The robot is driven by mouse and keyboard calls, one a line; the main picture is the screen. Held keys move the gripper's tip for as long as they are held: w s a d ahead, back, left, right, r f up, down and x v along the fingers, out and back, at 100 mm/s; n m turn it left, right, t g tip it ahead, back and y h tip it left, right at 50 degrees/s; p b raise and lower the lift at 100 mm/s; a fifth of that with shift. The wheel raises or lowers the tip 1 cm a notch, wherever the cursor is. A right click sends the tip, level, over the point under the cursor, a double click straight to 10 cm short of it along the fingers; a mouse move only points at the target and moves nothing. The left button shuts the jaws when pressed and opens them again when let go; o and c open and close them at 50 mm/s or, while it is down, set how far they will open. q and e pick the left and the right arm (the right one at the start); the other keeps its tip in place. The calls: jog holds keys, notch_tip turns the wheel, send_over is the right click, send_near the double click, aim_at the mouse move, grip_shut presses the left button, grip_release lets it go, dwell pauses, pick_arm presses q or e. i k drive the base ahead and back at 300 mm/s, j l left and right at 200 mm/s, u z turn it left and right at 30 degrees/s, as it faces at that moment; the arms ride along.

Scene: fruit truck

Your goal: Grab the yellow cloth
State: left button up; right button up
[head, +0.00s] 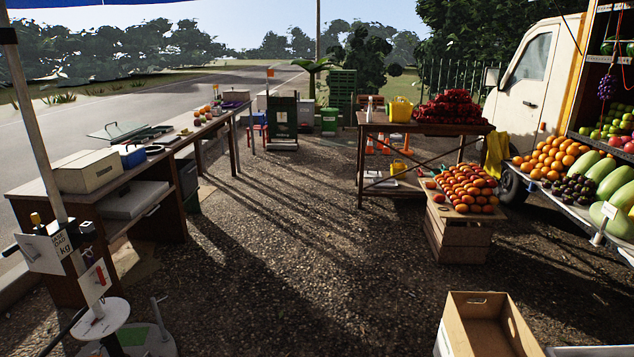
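A yellow cloth (495,155) hangs in folds at the right of the head view, between the right end of the wooden table and the truck's front wheel. I cannot tell exactly what it hangs from. Its lower part is close to the oranges on the truck's display. Neither of my grippers shows in this view.
The wooden table (410,126) bears a yellow container (400,109) and a heap of red fruit. A wooden crate (457,238) with oranges stands in front. An open cardboard box (486,325) is at the bottom right. The truck (524,97) borders the right. Middle ground is clear.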

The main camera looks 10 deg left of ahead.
aim_at(185, 132)
jog(key=i+u, duration=0.1)
jog(key=i, duration=3.75)
jog(key=i+u, duration=0.15)
jog(key=i, duration=0.5)
jog(key=i+l+u, duration=0.2)
jog(key=i, duration=0.45)
jog(key=i+l+u, duration=0.15)
jog(key=i, duration=0.5)
jog(key=i+u, duration=0.3)
jog(key=i, duration=3.9)
jog(key=i+u, duration=0.15)
jog(key=i, duration=0.3)
jog(key=i+l+u, duration=0.2)
jog(key=i, duration=0.25)
jog(key=i+l+u, duration=0.15)
jog(key=i, duration=0.3)
jog(key=i+l+u, duration=0.15)
jog(key=i, duration=0.25)
jog(key=l+u, duration=0.15)
jog(key=u, duration=1.15)
jog(key=i+l, duration=0.05)
